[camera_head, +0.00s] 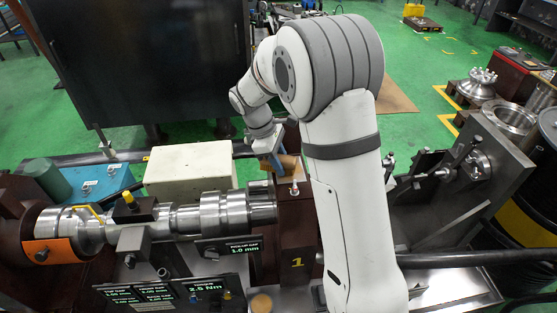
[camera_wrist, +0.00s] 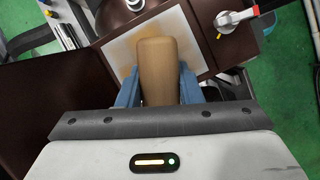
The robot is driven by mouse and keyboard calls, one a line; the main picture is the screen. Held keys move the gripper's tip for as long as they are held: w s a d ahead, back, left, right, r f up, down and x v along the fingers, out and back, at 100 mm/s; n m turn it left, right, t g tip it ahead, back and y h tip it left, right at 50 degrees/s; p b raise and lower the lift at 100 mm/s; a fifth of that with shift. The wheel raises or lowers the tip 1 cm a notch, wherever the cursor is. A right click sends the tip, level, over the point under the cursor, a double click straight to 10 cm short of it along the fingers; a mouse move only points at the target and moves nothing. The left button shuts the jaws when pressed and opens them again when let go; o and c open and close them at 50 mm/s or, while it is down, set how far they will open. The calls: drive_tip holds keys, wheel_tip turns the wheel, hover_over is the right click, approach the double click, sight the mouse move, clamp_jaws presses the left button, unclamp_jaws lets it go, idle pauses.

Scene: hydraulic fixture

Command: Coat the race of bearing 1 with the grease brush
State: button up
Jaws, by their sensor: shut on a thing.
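My gripper (camera_wrist: 158,88) is shut on the grease brush, with a blue finger on each side of its tan wooden handle (camera_wrist: 158,70). In the head view, my gripper (camera_head: 270,152) is beyond my arm, with part of the tan handle (camera_head: 290,164) showing beside it. The handle is above or on a pale square pad (camera_wrist: 190,45) with a tan stain; I cannot tell whether they touch. The brush's bristles are hidden. A brown pedestal marked with a yellow 1 (camera_head: 297,263) stands left of my arm. I cannot make out the race of bearing 1.
A steel shaft (camera_head: 215,215) lies across the fixture at left, with lit readout panels (camera_head: 207,290) in front. A cream box (camera_head: 190,170) stands behind it. A lever fitting with a red part (camera_wrist: 235,20) is near the pad. Shaft hardware (camera_head: 450,175) is at right.

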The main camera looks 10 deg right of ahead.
sight(291, 163)
drive_tip(key=shift+s+d+f, duration=0.1)
drive_tip(key=shift+d, duration=3.4)
drive_tip(key=shift+s, duration=0.55)
drive_tip(key=shift+s+a, duration=0.1)
drive_tip(key=shift+a+p, duration=0.65)
drive_tip(key=shift+a, duration=3.1)
drive_tip(key=shift+s, duration=0.6)
drive_tip(key=shift+d+r, duration=0.2)
drive_tip(key=shift+d, duration=1.6)
drive_tip(key=shift+d+f, duration=0.15)
drive_tip(key=shift+d, duration=1.85)
